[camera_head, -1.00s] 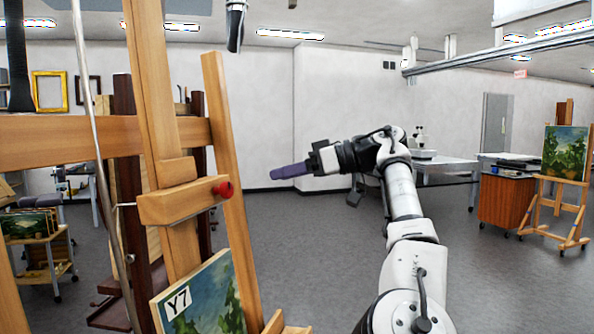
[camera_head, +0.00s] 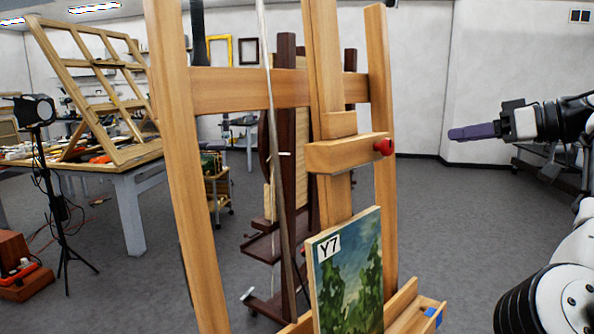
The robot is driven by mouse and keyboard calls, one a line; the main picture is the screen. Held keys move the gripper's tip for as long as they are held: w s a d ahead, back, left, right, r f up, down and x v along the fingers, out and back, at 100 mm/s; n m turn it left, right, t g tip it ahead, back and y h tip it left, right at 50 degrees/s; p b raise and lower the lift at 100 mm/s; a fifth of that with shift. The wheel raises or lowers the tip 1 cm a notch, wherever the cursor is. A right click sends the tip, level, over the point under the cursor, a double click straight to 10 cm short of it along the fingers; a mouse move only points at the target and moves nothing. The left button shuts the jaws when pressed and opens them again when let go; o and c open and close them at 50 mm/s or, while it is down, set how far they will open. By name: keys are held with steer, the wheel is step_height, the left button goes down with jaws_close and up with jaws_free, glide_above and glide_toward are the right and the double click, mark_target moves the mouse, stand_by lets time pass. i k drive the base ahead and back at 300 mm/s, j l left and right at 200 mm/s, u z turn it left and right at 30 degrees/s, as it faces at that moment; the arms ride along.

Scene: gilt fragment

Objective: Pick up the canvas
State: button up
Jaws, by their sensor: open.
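The canvas (camera_head: 350,277) is a small landscape painting with green trees, blue sky and a white "Y7" label. It stands upright, leaning a little, on the lower ledge of a wooden easel (camera_head: 183,170); its bottom edge is cut off by the frame. My gripper (camera_head: 455,134), with purple fingers, is at the right, raised well above and to the right of the canvas. It points left and is apart from the easel, holding nothing that I can see. The gap between its fingers is hard to see from this side.
The easel's upper clamp with a red knob (camera_head: 383,147) sits above the canvas. A dark easel (camera_head: 287,150) stands behind. At the left are a worktable (camera_head: 134,195) with a wooden rack and a black lamp on a tripod (camera_head: 62,205). Floor right of the easel is clear.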

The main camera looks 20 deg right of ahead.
mark_target(344, 261)
steer(key=k+l, duration=0.8)
steer(key=l, duration=0.1)
